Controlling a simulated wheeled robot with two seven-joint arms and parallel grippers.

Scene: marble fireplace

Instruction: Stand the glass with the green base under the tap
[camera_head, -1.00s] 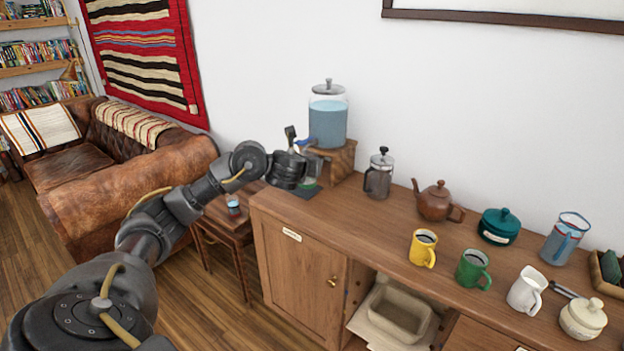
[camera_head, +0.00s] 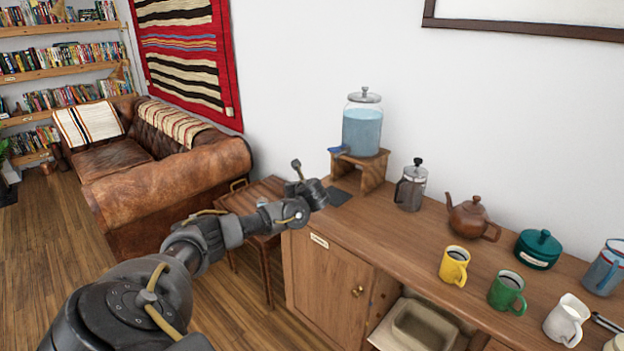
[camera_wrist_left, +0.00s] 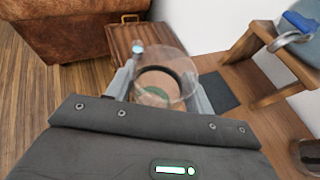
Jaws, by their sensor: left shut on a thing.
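The clear glass (camera_wrist_left: 172,70) with the green base (camera_wrist_left: 152,98) is between the fingers of my left gripper (camera_wrist_left: 160,88), which is shut on it. In the head view my left gripper (camera_head: 314,191) is left of the mat and lower than the tap; the hand hides the glass there. The blue tap (camera_head: 339,150) is on the water dispenser (camera_head: 362,130), which stands on a wooden stand (camera_head: 373,172). The tap also shows at the upper right of the wrist view (camera_wrist_left: 298,22). The glass is apart from the tap, to its left. My right gripper is out of view.
A dark mat (camera_head: 339,196) lies bare below the tap. A French press (camera_head: 411,188), teapot (camera_head: 471,217) and mugs stand to the right.

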